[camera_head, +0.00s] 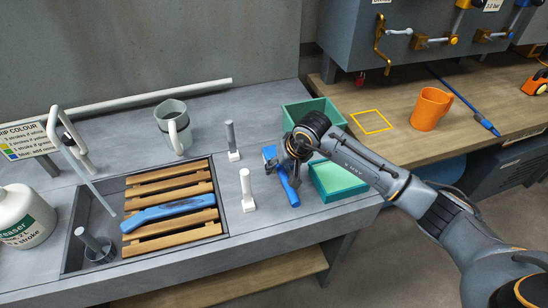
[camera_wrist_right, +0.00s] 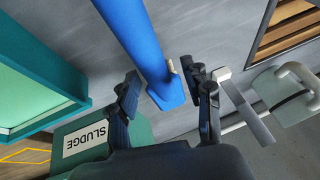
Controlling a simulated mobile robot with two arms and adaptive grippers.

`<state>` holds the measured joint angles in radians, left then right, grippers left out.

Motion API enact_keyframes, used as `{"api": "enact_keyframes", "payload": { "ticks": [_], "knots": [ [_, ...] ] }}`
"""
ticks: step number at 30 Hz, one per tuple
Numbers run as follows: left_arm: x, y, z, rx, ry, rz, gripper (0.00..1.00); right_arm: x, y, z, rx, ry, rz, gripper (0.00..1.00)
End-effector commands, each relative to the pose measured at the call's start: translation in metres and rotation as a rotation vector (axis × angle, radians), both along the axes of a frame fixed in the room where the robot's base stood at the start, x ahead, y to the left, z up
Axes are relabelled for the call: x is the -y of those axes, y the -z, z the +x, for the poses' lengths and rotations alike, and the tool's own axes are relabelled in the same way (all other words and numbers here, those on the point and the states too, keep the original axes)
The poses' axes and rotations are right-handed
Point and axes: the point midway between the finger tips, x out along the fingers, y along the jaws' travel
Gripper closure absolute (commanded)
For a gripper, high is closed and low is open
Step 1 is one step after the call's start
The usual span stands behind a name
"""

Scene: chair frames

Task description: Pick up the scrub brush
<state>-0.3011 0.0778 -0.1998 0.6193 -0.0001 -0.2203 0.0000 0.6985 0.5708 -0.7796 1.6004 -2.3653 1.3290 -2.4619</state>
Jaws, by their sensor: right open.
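A blue-handled tool (camera_head: 289,190) that may be the scrub brush lies on the grey bench, partly hidden under my right gripper (camera_head: 292,155). In the wrist view its thick blue handle (camera_wrist_right: 145,42) runs down from the top, and its end lies between the fingertips of my right gripper (camera_wrist_right: 166,92). The fingers are apart on either side of the handle; I cannot tell if they touch it. A second long blue tool (camera_head: 168,211) lies across the wooden slats in the sink; I cannot tell which of the two is the brush. My left gripper is not in view.
A green bin (camera_head: 290,121) stands behind the gripper and a teal tray (camera_head: 337,191) to its right. White-footed posts (camera_head: 247,190) stand left of it. A jug (camera_head: 172,128), slatted rack (camera_head: 165,242) and white bottle (camera_head: 24,217) are farther left. An orange mug (camera_head: 430,109) stands on the wooden bench.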

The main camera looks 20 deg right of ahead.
Motion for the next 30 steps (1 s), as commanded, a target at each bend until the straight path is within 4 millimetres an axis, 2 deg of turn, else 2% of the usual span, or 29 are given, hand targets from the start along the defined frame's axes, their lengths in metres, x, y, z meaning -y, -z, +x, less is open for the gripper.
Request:
{"api": "enact_keyframes", "payload": {
  "ticks": [9, 15, 17, 26, 30],
  "knots": [
    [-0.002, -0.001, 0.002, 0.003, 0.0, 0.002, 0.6, -0.001, 0.007, 0.002, 0.0, 0.0, 0.0, 0.5],
    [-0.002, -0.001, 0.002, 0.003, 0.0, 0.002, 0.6, -0.001, 0.006, 0.002, 0.0, 0.0, 0.0, 0.91],
    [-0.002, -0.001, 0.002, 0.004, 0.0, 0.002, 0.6, -0.001, 0.006, 0.002, 0.0, 0.0, 0.0, 1.0],
    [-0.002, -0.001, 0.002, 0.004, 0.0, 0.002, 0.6, -0.001, 0.004, 0.003, 0.002, 0.0, 0.001, 1.0],
    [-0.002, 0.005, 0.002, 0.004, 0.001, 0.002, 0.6, -0.001, -0.011, 0.004, 0.007, 0.0, -0.001, 1.0]
  ]
}}
